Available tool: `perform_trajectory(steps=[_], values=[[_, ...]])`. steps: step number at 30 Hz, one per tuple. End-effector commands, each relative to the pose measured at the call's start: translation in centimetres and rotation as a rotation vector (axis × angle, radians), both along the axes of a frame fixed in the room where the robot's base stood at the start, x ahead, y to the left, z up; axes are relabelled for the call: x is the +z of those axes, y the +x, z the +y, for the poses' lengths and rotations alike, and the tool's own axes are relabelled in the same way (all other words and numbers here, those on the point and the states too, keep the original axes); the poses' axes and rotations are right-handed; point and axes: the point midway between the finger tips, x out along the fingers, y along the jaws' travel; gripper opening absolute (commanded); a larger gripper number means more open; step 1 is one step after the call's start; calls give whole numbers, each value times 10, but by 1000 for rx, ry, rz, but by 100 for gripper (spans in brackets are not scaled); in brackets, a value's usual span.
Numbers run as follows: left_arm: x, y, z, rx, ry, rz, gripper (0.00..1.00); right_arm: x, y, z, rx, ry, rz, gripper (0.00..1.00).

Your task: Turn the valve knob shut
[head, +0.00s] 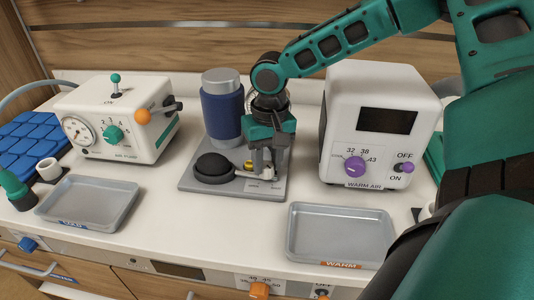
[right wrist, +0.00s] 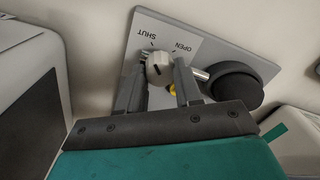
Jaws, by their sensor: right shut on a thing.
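The valve knob (right wrist: 158,68) is a small light grey knob on a grey plate (right wrist: 140,28) marked SHUT and OPEN. In the right wrist view my right gripper (right wrist: 160,82) has one finger on each side of the knob and is shut on it. In the head view my right gripper (head: 268,165) comes down over the plate (head: 203,187), and its fingers hide most of the knob. The knob's pointer direction cannot be told. My left gripper is in neither view.
A black dome (head: 213,168) and a blue-wrapped cylinder (head: 222,112) stand left of the gripper. The white warm-air box (head: 338,110) is close on the right. The air pump (head: 90,142) is further left. Two grey trays, left (head: 117,218) and right (head: 300,258), lie in front.

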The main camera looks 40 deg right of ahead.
Motion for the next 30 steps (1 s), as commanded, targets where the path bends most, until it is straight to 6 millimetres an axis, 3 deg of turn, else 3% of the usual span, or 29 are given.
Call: perform_trajectory(steps=[21, 22, 30], values=[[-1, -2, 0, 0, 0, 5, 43, -1, -1, 1, 75, 2, 2, 4], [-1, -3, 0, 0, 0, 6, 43, -1, -1, 1, 75, 2, 2, 36], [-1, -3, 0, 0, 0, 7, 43, 0, 0, 0, 74, 1, 2, 60]])
